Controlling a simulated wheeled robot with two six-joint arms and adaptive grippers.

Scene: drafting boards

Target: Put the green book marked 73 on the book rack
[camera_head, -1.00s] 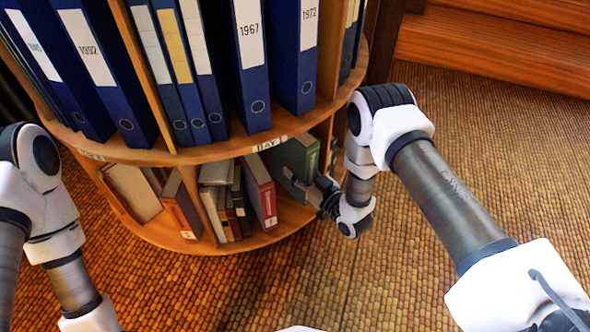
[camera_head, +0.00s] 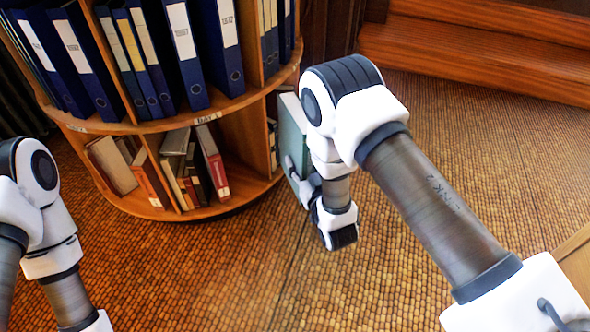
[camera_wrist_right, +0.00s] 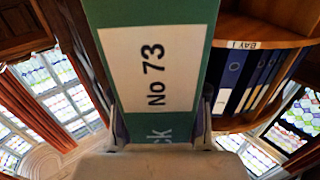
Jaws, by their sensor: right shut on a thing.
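The green book marked No 73 (camera_wrist_right: 189,67) fills the middle of the right wrist view, its white label showing. My right gripper (camera_wrist_right: 162,118) is shut on it, one finger on each side. In the head view the book (camera_head: 291,128) is held upright, a little tilted, just right of the round wooden shelf unit (camera_head: 232,190), outside it. My right gripper (camera_head: 303,180) is partly hidden by its own arm there. My left arm shows at the left, but its gripper is out of frame. I cannot tell whether the round unit is the book rack.
The unit's upper shelf holds several blue binders (camera_head: 187,60). Its lower shelf holds leaning books (camera_head: 212,165), with a bare bay to their right. A wooden step (camera_head: 480,50) lies at the back right. A wooden edge (camera_head: 577,258) shows at far right. The woven floor between is clear.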

